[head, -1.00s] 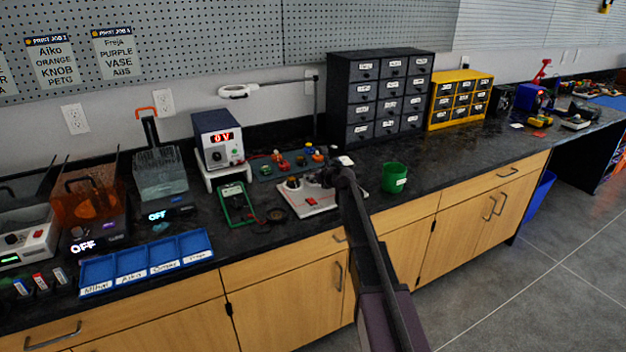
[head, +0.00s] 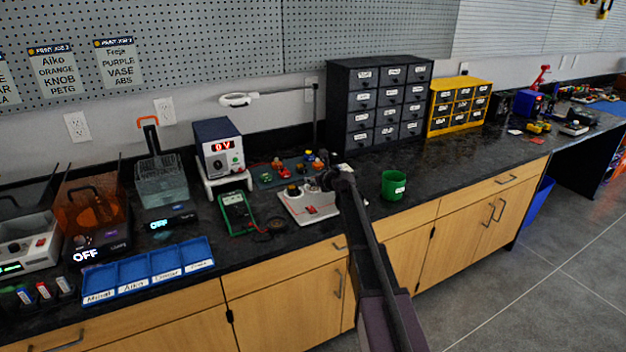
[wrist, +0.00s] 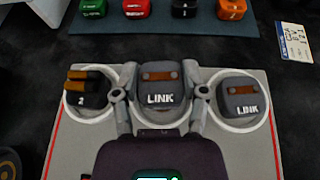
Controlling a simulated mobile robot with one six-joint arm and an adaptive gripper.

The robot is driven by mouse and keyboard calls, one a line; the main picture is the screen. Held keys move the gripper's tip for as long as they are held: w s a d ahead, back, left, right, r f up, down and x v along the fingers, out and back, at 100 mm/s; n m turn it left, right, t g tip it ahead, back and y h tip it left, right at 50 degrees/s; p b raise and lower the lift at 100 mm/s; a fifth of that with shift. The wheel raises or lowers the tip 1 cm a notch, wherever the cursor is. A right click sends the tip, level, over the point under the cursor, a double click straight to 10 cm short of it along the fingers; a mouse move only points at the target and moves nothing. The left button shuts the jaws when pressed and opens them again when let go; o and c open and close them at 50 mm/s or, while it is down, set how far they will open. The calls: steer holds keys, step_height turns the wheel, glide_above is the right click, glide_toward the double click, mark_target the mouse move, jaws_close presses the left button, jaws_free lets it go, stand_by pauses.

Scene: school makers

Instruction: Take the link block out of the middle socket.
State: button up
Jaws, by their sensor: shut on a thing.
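The socket board (wrist: 240,150) is a light grey board with a row of three round sockets; it also shows in the head view (head: 318,213). The middle link block (wrist: 160,88), dark grey with a brown strip and the word LINK, is between the fingers of my gripper (wrist: 159,98). My gripper is shut on it. Whether the block is still seated or raised I cannot tell, as its base is hidden. A second link block (wrist: 240,101) sits in the right socket. A dark block marked 2 (wrist: 88,92) with brown bars sits in the left socket.
Several coloured blocks, including a red one (wrist: 136,8) and an orange one (wrist: 231,9), lie on a blue-grey mat (wrist: 200,28) behind the board. A green cup (head: 393,186) stands right of the board. A green multimeter (head: 237,212) lies to its left.

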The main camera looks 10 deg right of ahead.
steer(key=shift+r+p, duration=0.35)
steer(key=shift+r, duration=0.35)
steer(key=shift+s+r+p, duration=0.25)
steer(key=shift+r+p, duration=0.05)
steer(key=s+d, duration=0.1)
steer(key=s, duration=0.4)
steer(key=s+d, duration=0.2)
steer(key=s, duration=0.2)
steer(key=s+d+r+p, duration=0.1)
steer(key=s+d, duration=0.1)
steer(key=s, duration=0.3)
steer(key=shift+s+d, duration=0.2)
steer(key=shift+s, duration=0.1)
steer(key=shift+f, duration=0.1)
